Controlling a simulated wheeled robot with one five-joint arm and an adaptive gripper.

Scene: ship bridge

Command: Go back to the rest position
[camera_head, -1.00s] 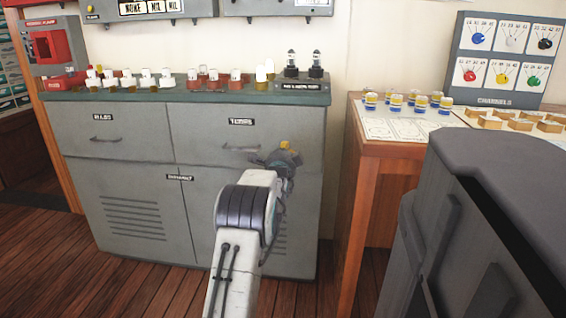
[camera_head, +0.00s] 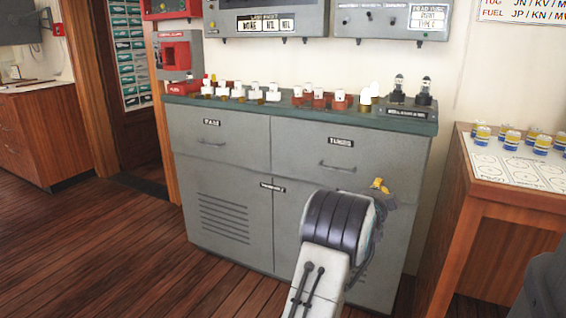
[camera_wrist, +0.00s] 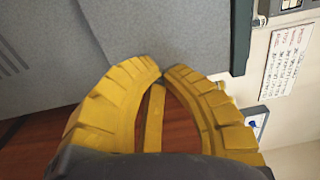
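My arm reaches up from the bottom of the head view in front of a grey cabinet (camera_head: 240,165). My gripper (camera_head: 380,186) is mostly hidden behind my own arm there; only a yellow tip shows. In the wrist view my gripper (camera_wrist: 165,75) has its two yellow ribbed fingers curving together, with their tips meeting or nearly so. Nothing shows between them except the wooden floor and a yellow strip behind. It appears empty, in front of the cabinet's right door.
White and red bottle-like items (camera_head: 255,92) line the cabinet's green top (camera_head: 185,100). A wooden table (camera_head: 480,200) with blue-and-yellow jars (camera_head: 510,140) stands at right. A dark grey object (camera_head: 545,290) is at the lower right edge. Open plank floor (camera_head: 90,240) lies at left.

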